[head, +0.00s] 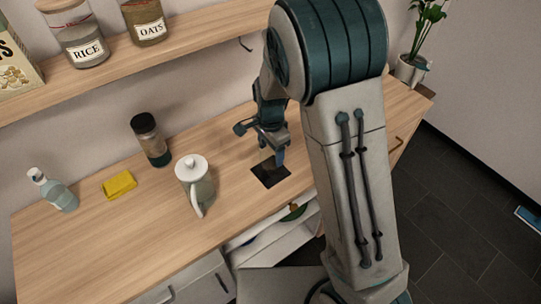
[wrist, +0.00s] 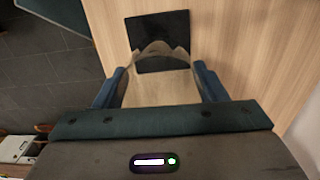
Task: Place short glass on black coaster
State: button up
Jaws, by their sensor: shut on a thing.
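The short glass (wrist: 158,72) is clear and sits between the two fingers of my gripper (wrist: 159,84) in the wrist view. My gripper is shut on it. The black coaster (wrist: 160,24) is a dark square on the wooden table, and the glass's curved edge overlaps its near part in that view. In the head view my gripper (head: 271,155) points down just above the coaster (head: 268,178). The glass is hard to make out there. I cannot tell whether it touches the coaster.
On the table stand a white-lidded jug (head: 196,182), a dark-capped jar (head: 150,140), a yellow sponge (head: 119,184) and a clear bottle (head: 54,192). A shelf (head: 150,58) with jars runs above the back. A potted plant (head: 412,68) stands at the far right end.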

jog(key=shift+f+p, duration=0.4)
jog(key=shift+f, duration=1.6)
jog(key=shift+f, duration=0.25)
jog(key=o, duration=1.1)
jog(key=shift+r, duration=0.15)
notch_tip(320, 180, up, 12)
jog(key=f+b, duration=0.1)
jog(key=s+d+r+n+t, duration=0.1)
jog(key=s+d+r+n, duration=0.2)
jog(key=s, duration=0.3)
jog(key=s+d+r+n+t, duration=0.1)
jog(key=s+d+r+n, duration=0.3)
jog(key=s+d, duration=0.2)
jog(key=s+d+r+n+t, duration=0.1)
jog(key=s+d+r+n, duration=0.3)
jog(key=s, duration=0.3)
jog(key=shift+s+d+r+t, duration=0.2)
jog(key=shift+d+t, duration=0.1)
jog(key=shift+d, duration=0.1)
